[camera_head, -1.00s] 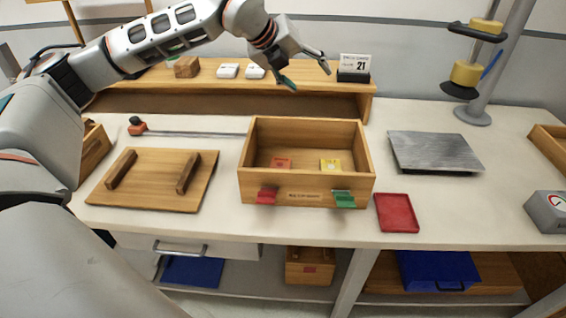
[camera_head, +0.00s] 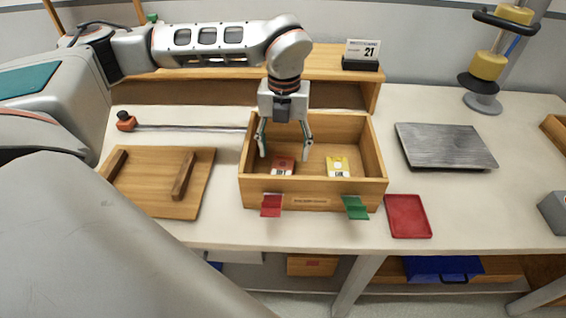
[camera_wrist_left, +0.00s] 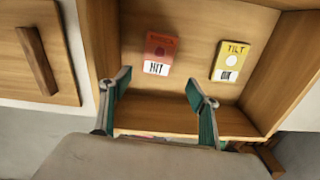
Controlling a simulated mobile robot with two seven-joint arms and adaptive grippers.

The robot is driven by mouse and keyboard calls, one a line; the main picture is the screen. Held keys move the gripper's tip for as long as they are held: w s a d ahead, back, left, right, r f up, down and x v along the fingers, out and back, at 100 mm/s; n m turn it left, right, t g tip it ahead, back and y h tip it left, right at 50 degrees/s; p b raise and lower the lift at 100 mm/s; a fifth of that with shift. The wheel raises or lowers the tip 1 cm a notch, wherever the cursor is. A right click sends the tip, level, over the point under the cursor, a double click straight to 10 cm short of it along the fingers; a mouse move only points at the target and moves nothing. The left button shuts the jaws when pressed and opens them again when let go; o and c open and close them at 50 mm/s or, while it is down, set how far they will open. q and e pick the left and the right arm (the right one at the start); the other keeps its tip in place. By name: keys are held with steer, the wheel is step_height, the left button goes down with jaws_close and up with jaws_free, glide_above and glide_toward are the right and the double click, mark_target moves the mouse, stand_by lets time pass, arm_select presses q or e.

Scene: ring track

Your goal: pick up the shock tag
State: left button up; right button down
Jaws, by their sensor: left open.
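An orange-red tag (camera_head: 283,166) lies flat on the floor of an open wooden box (camera_head: 312,188). In the left wrist view this tag (camera_wrist_left: 159,53) reads HIT; its smaller top print is illegible. A yellow tag (camera_head: 338,167) lies to its right; in the wrist view this yellow tag (camera_wrist_left: 231,61) reads TILT and OK. My left gripper (camera_head: 285,152) is open and empty, pointing down into the box with its fingers on either side of the orange-red tag in the picture. In the wrist view, the tag appears beyond the fingertips, with no visible contact. My right gripper is not in view.
The box walls surround the tags. A red tab (camera_head: 271,205) and a green tab (camera_head: 354,207) are on its front. A wooden lid (camera_head: 158,180) lies left, a red tray (camera_head: 408,216) and a metal plate (camera_head: 445,146) right. A shelf (camera_head: 335,65) with a calendar (camera_head: 362,53) stands behind.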

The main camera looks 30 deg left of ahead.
mark_target(282, 170)
arm_select(q)
step_height(282, 170, down, 2)
steer(key=shift+s, duration=0.1)
steer(key=shift+w+a+f, duration=0.15)
steer(key=shift+a+f, duration=0.05)
steer(key=shift+f, duration=1.1)
steer(key=shift+w+a+f, duration=0.1)
steer(key=shift+a+f, duration=0.1)
steer(key=shift+f, duration=1.05)
steer(key=c, duration=1)
